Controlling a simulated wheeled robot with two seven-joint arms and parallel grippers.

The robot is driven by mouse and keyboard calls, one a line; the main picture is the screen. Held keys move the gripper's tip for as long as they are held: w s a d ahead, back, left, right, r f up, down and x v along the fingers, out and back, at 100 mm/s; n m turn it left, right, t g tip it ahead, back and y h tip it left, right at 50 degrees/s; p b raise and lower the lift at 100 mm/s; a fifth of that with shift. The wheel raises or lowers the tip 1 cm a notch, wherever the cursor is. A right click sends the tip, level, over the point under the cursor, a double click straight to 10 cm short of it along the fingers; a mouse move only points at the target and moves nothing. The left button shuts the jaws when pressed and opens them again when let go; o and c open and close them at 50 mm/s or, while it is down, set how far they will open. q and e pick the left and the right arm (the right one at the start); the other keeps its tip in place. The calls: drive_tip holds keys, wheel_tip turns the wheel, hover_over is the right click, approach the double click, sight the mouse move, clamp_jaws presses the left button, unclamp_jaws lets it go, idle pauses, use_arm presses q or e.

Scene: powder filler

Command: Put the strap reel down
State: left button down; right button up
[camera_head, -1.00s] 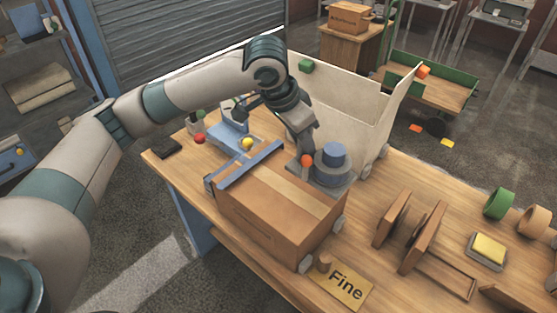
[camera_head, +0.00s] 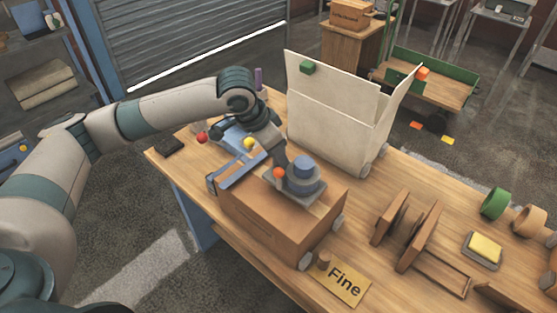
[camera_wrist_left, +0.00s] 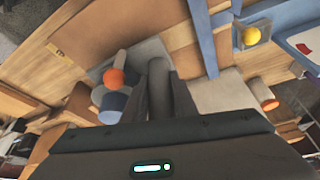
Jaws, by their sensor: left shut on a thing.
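The strap reel, a blue-grey drum on a flat grey plate with an orange knob beside it (camera_head: 304,178), is at the middle of the head view, over the top of the brown carton (camera_head: 270,221). I cannot tell whether its plate touches the carton. My left gripper (camera_head: 284,163) reaches in from the left and is shut on the reel near the knob. In the left wrist view the blue drum (camera_wrist_left: 112,103) is left of my fingers (camera_wrist_left: 168,75); the exact grip is partly hidden. My right gripper is not in view.
A tall pale open box (camera_head: 330,110) stands behind.

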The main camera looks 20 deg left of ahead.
use_arm(q)
wheel_tip(320, 180, down, 2)
drive_tip(key=shift+f+p, duration=0.15)
drive_tip(key=shift+p, duration=0.15)
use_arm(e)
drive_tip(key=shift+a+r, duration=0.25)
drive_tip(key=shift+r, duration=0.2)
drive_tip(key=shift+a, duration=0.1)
use_arm(q)
drive_tip(key=shift+f, duration=0.2)
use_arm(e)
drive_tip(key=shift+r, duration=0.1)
use_arm(q)
drive_tip(key=c, duration=1.4)
unclamp_jaws()
drive_tip(key=shift+c, duration=0.2)
drive_tip(key=shift+r, duration=0.1)
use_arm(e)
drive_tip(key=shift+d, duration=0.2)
